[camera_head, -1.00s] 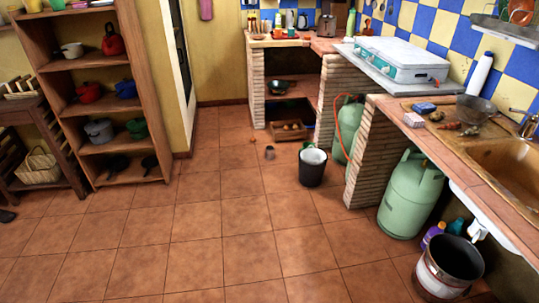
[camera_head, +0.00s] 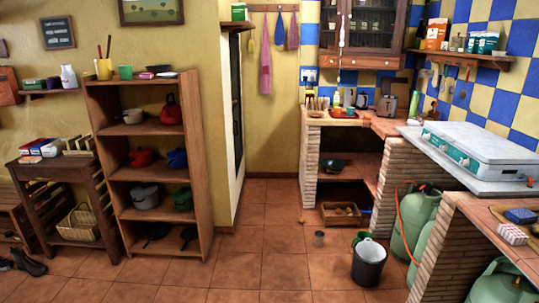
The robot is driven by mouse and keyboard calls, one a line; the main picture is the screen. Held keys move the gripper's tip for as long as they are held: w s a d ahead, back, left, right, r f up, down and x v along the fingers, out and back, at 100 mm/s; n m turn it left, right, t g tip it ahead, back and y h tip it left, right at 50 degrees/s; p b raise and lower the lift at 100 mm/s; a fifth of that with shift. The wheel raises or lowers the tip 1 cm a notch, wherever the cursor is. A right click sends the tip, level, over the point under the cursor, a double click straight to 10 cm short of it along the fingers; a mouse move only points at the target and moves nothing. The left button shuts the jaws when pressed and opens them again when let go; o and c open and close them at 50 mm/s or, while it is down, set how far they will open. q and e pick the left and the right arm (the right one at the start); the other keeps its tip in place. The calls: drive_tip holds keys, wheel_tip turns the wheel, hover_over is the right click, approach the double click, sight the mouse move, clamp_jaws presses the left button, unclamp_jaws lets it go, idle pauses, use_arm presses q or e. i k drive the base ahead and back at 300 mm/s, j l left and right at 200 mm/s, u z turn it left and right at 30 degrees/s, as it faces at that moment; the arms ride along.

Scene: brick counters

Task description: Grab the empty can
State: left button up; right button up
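Neither of my grippers is in view.
Green gas cylinders (camera_head: 414,216) stand at right. A wooden shelf (camera_head: 213,160) stands at left. The floor in front is clear.

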sight(319, 239)
drive_tip(key=i, duration=2.6)
drive_tip(key=j+u, duration=0.05)
drive_tip(key=j, duration=0.1)
